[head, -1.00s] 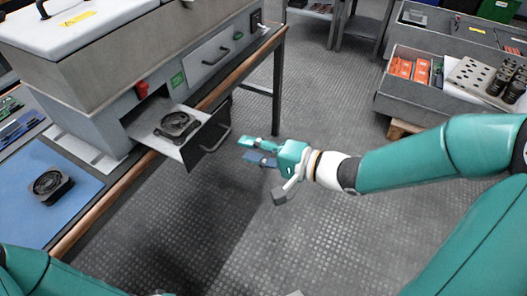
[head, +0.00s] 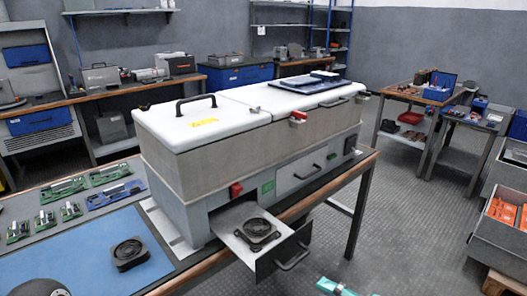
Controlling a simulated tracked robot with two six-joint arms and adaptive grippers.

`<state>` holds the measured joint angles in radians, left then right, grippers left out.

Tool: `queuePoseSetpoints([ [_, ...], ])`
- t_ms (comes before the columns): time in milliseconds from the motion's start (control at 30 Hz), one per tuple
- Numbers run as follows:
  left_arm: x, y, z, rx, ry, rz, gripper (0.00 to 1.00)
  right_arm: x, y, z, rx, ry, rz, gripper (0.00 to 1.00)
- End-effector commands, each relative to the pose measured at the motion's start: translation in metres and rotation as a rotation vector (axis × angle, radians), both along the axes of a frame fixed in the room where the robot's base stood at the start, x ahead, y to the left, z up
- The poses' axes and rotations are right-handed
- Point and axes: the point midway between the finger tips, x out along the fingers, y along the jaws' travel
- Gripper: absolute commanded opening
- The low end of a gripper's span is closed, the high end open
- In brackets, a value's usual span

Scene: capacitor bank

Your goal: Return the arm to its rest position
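The tip of my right gripper (head: 336,287) shows as a teal piece at the bottom edge, below and right of the open drawer (head: 285,262). The rest of my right arm is out of frame, and the gap between its fingers is hidden. A rounded dark part of mine shows at the bottom left corner; my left gripper is not in view. A black fan-like part (head: 257,232) lies in the drawer of the white-lidded machine (head: 255,140). A similar black part (head: 130,252) lies on the blue mat (head: 85,250).
Several green circuit boards (head: 110,174) lie on the bench behind the mat. Benches and shelves line the back wall. Two tables (head: 420,93) stand at the right, with grey bins holding orange items (head: 501,210) at the right edge. The floor (head: 400,220) between is clear.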

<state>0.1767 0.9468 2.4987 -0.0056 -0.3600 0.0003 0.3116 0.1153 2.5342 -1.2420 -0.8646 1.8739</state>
Motion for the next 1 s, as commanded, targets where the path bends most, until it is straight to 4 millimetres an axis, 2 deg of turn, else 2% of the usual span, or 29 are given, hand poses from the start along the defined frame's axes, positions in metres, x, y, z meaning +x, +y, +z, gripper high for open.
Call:
queuePoseSetpoints([
  [33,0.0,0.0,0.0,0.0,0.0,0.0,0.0,-0.001,0.012,-0.018,0.019,0.049,0.028,0.36],
  [167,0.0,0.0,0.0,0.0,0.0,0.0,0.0,0.001,0.035,-0.075,0.085,0.224,0.024,0.36],
  [267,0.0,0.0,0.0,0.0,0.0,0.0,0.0,-0.002,0.049,-0.138,0.036,0.359,-0.007,0.36],
  [300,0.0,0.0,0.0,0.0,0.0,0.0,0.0,-0.008,0.053,-0.167,-0.014,0.405,-0.012,0.36],
  [367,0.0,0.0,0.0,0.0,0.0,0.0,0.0,-0.022,0.057,-0.21,-0.117,0.469,-0.003,0.36],
  [400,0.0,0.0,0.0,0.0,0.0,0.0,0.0,-0.034,0.058,-0.237,-0.195,0.51,0.015,0.36],
  [500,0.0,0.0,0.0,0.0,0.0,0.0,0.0,-0.068,0.056,-0.288,-0.387,0.578,0.098,0.36],
  [533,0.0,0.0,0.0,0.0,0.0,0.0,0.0,-0.078,0.055,-0.3,-0.441,0.593,0.131,0.36],
  [600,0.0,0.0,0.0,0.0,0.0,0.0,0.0,-0.098,0.051,-0.319,-0.547,0.614,0.209,0.36],
  [700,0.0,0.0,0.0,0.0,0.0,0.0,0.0,-0.116,0.043,-0.333,-0.66,0.615,0.31,0.36],
  [1000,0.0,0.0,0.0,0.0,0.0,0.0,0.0,-0.139,0.031,-0.34,-0.87,0.479,0.618,0.36],
])
